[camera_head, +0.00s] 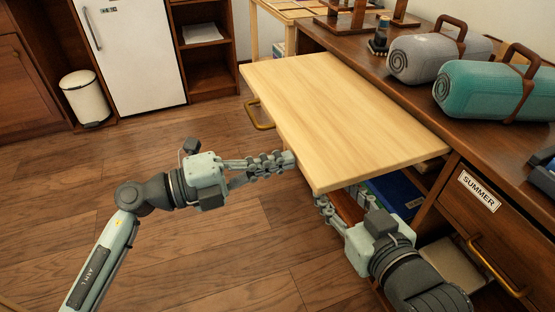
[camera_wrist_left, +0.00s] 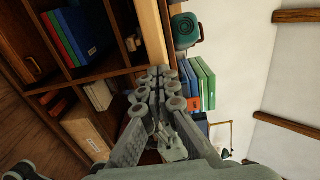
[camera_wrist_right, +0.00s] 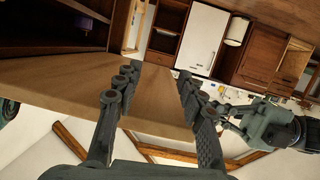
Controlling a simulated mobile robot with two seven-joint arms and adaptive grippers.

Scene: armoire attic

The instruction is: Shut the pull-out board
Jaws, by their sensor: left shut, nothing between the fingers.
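The pull-out board (camera_head: 345,110) is pale wood and sticks far out of the dark desk over the floor. A brass handle (camera_head: 257,116) is on its front edge towards the far corner. My left gripper (camera_head: 291,160) is shut and empty, with its fingertips at the front edge near the close corner; I cannot tell whether they touch. In the left wrist view, the fingertips (camera_wrist_left: 158,72) point at the board's pale edge (camera_wrist_left: 151,30). My right gripper (camera_head: 322,204) is low beside the close corner, partly hidden by the board. In the right wrist view, its fingers (camera_wrist_right: 155,75) are apart before the board's underside (camera_wrist_right: 90,92).
The desk top (camera_head: 362,45) carries a grey roll (camera_head: 430,58) and a teal roll (camera_head: 487,90) with handles. A drawer labelled SUMMER (camera_head: 478,192) is right of the board. Blue binders (camera_head: 395,193) sit under it. The floor (camera_head: 230,240) in front is clear.

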